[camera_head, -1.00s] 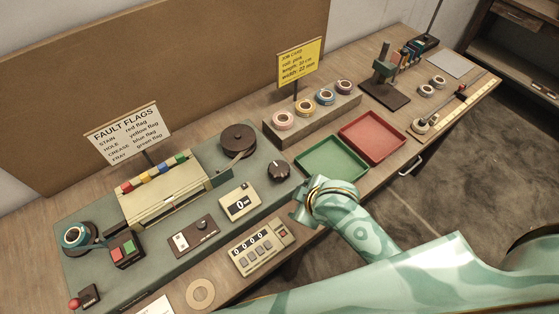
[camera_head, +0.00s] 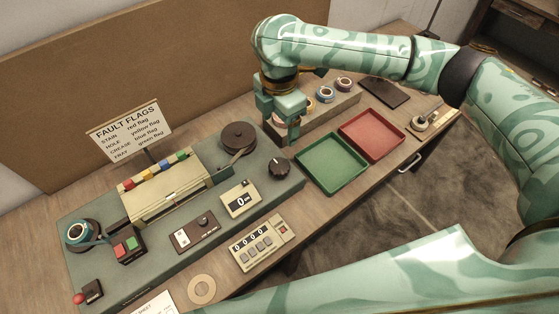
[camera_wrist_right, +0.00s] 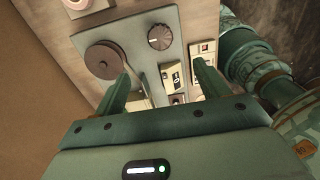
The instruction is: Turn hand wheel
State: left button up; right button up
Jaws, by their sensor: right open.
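My left gripper is not in view.
A black knob (camera_head: 279,168) sits right of the wheel. A green tray (camera_head: 333,181) and a red tray (camera_head: 390,153) lie farther right. A fault flags sign (camera_head: 128,129) stands behind a flag box. Tape rolls (camera_head: 325,94) stand on a block partly hidden by my arm.

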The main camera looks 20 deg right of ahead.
aim_at(279, 165)
notch_tip(279, 165, down, 16)
jog(key=b, duration=0.5)
jog(key=shift+f+b, duration=0.1)
jog(key=shift+b, duration=0.3)
jog(key=c, duration=1)
